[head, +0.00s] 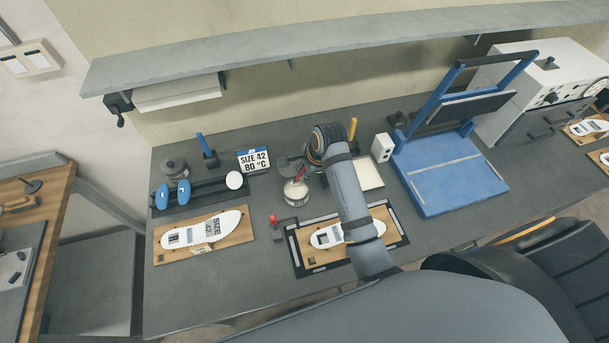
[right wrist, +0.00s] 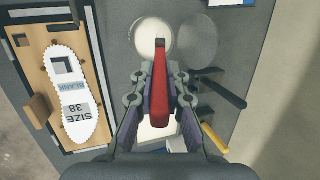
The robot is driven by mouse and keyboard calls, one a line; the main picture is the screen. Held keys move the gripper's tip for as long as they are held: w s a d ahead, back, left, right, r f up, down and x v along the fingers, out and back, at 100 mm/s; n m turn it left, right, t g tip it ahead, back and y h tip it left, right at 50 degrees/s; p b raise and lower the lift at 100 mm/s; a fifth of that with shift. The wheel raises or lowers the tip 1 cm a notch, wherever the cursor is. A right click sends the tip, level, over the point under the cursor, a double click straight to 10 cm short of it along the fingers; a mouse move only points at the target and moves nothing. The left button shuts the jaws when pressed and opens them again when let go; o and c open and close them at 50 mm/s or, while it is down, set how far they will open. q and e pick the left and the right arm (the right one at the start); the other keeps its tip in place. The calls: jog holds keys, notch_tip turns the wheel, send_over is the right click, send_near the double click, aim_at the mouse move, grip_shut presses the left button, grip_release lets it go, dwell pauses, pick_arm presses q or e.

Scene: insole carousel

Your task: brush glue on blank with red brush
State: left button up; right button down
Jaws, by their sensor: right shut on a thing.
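My right gripper (right wrist: 160,90) is shut on the red brush (right wrist: 161,105). In the head view the red brush (head: 301,173) shows at the white glue pot (head: 296,193), which also shows in the right wrist view (right wrist: 153,32). The brush's far end overlaps the pot's opening; I cannot tell how deep it sits. A white blank marked size 38 (right wrist: 72,95) lies on a wooden board in a dark frame (head: 296,256); my right arm hides part of it in the head view. Another white blank marked size 42 (head: 203,231) lies on a board further left. My left gripper is out of view.
A small red-topped object (head: 274,221) stands left of the framed board. A sign reading size 42, 80 °C (head: 253,161) stands behind. A blue press (head: 455,185) is at the right. A shelf (head: 330,55) overhangs the back. The bench's front left is clear.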

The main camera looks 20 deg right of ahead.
jog(key=shift+r, duration=1.85)
